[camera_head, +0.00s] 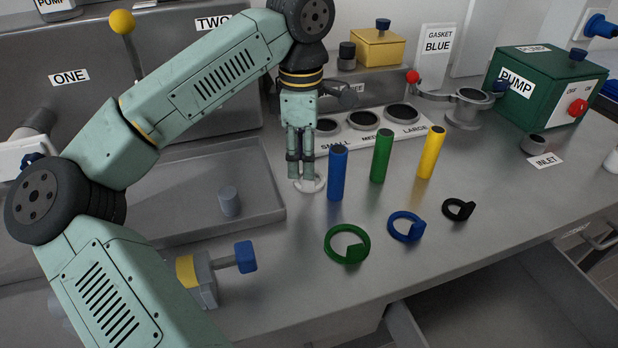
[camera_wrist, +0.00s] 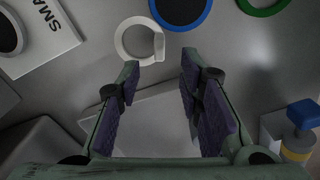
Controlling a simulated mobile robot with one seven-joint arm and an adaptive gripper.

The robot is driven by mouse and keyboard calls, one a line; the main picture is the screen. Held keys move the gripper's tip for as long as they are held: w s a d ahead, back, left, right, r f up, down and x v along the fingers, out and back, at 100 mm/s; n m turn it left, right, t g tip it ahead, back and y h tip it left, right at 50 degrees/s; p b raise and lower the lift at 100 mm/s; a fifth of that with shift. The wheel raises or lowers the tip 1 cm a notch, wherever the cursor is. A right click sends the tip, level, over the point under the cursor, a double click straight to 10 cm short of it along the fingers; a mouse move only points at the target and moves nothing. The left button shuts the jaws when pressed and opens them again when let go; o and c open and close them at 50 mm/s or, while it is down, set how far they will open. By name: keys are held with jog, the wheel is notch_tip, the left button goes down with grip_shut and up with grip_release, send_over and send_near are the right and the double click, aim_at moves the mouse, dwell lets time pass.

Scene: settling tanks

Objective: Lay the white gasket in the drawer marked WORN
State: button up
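The white gasket (camera_head: 311,185) is a thin ring lying on the grey bench beside the blue cylinder (camera_head: 337,173). In the wrist view the white gasket (camera_wrist: 122,42) lies just beyond my fingertips, with its raised tab near the gap between them. My gripper (camera_head: 301,178) points down over the gasket and hides part of it in the head view. In the wrist view my gripper (camera_wrist: 160,68) is open, with nothing between its fingers. An open drawer (camera_head: 405,326) is below the bench front at lower right. No WORN marking is readable.
Green (camera_head: 330,233), blue (camera_head: 392,230) and black (camera_head: 447,213) gaskets lie along the front. Green (camera_head: 382,156) and yellow (camera_head: 432,152) cylinders stand behind them. A grey tray (camera_head: 200,236) and a blue-handled valve (camera_head: 204,285) are left. A closed drawer front with a handle (camera_head: 603,240) is far right.

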notch_tip(320, 180, down, 4)
jog(key=shift+d+f+p, duration=0.1)
jog(key=shift+p, duration=0.35)
jog(key=shift+c, duration=0.3)
grip_shut()
